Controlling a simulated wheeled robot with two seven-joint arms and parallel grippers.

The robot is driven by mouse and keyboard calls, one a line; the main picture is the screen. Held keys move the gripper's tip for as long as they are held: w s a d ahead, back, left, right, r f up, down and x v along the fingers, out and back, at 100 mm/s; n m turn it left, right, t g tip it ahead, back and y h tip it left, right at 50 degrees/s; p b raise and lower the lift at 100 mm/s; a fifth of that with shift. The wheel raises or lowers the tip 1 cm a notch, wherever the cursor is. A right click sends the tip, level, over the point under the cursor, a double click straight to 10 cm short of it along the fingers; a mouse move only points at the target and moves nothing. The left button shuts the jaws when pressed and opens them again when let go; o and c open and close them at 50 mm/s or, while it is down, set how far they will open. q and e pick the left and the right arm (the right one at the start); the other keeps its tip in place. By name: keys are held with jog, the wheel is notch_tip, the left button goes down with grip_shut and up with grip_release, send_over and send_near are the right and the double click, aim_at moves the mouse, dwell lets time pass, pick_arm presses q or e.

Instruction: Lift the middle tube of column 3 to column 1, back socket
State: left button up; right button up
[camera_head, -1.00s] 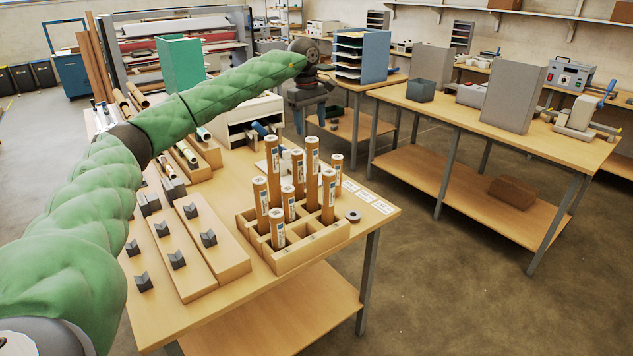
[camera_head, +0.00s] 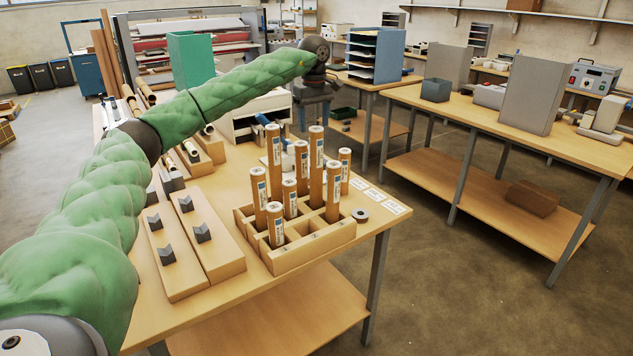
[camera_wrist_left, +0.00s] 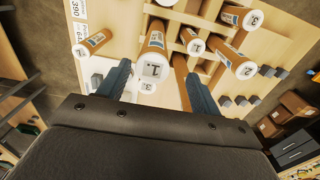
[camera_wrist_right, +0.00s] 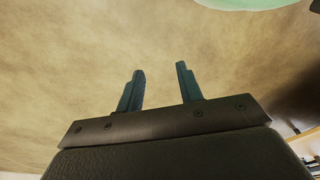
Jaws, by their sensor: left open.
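Several brown tubes with white labels and pale caps stand upright in a wooden rack (camera_head: 316,246), in different heights. A tall tube (camera_head: 316,165) stands at its back. My right gripper (camera_wrist_right: 160,75) is open and empty above bare floor.
Wooden blocks with grey V-shaped holders (camera_head: 202,233) lie left of the rack. A dark roll (camera_head: 360,215) and white cards (camera_head: 385,200) lie right of it. A second table (camera_head: 480,115) stands at the right, with open floor between.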

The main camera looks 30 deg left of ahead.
aim_at(316, 142)
pick_arm(q)
jog(key=shift+w+f+p, duration=0.2)
jog(key=shift+f+p, duration=0.35)
jog(key=shift+f, duration=0.75)
jog(key=f+p, duration=0.3)
jog(key=shift+w+f, duration=0.25)
jog(key=shift+w, duration=0.1)
jog(key=shift+f, duration=0.8)
pick_arm(e)
jog(key=s+d+f, duration=0.3)
jog(key=s+f, duration=0.1)
jog(key=f, duration=0.3)
jog(key=shift+s+d+f, duration=0.25)
jog(key=shift+d+f, duration=0.1)
jog(key=shift+f, duration=0.05)
pick_arm(q)
jog(key=shift+c, duration=0.3)
grip_shut()
pick_arm(e)
jog(key=shift+w+d+t, duration=0.1)
jog(key=shift+d+t, duration=0.05)
jog(key=shift+t, duration=0.15)
